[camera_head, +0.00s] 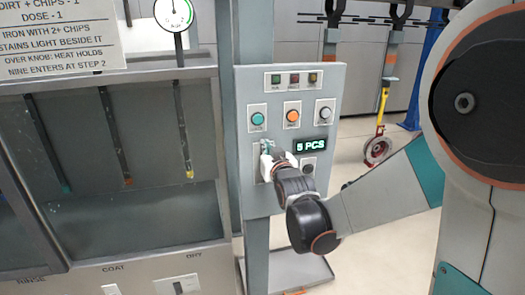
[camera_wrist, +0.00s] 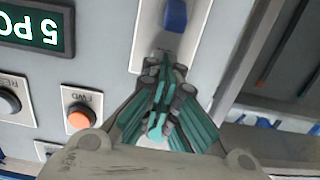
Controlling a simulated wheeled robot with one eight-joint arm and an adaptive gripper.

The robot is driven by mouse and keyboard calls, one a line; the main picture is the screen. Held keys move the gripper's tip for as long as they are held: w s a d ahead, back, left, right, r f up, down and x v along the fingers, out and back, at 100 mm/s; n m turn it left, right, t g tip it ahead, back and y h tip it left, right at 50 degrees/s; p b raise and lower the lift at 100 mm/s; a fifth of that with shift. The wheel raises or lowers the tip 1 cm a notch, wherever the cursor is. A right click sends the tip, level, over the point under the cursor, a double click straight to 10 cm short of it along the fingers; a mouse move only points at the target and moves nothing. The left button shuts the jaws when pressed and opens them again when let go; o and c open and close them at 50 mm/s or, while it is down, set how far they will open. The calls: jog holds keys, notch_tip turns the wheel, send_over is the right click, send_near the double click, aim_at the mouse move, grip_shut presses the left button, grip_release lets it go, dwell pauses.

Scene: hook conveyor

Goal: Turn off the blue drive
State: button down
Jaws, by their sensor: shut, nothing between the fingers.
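A blue switch lever (camera_wrist: 175,16) sits on a pale plate (camera_wrist: 205,28) on the grey control panel (camera_head: 328,85), seen at the top of the wrist view. In the head view it is hidden behind or blends with my gripper (camera_head: 268,150), at the lower left of the panel. My gripper's teal fingers (camera_wrist: 168,62) are shut and empty. Their tips lie in front of the same plate, just below the lever in the wrist view. I cannot tell whether they touch the plate. A small gap shows between tips and lever in that view.
The panel carries a teal button (camera_head: 258,118), an orange button (camera_head: 292,114), a grey button (camera_head: 325,112), a "5 PCS" display (camera_head: 312,145) and indicator lights (camera_head: 294,79). Tanks (camera_head: 110,150) stand left.

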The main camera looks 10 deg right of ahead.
jog(key=shift+s+f, duration=0.7)
jog(key=shift+f, duration=0.35)
jog(key=shift+f+b, duration=0.15)
jog(key=shift+b, duration=0.45)
jog(key=shift+s+t+b, duration=0.1)
jog(key=shift+t+b, duration=0.4)
jog(key=shift+t, duration=0.1)
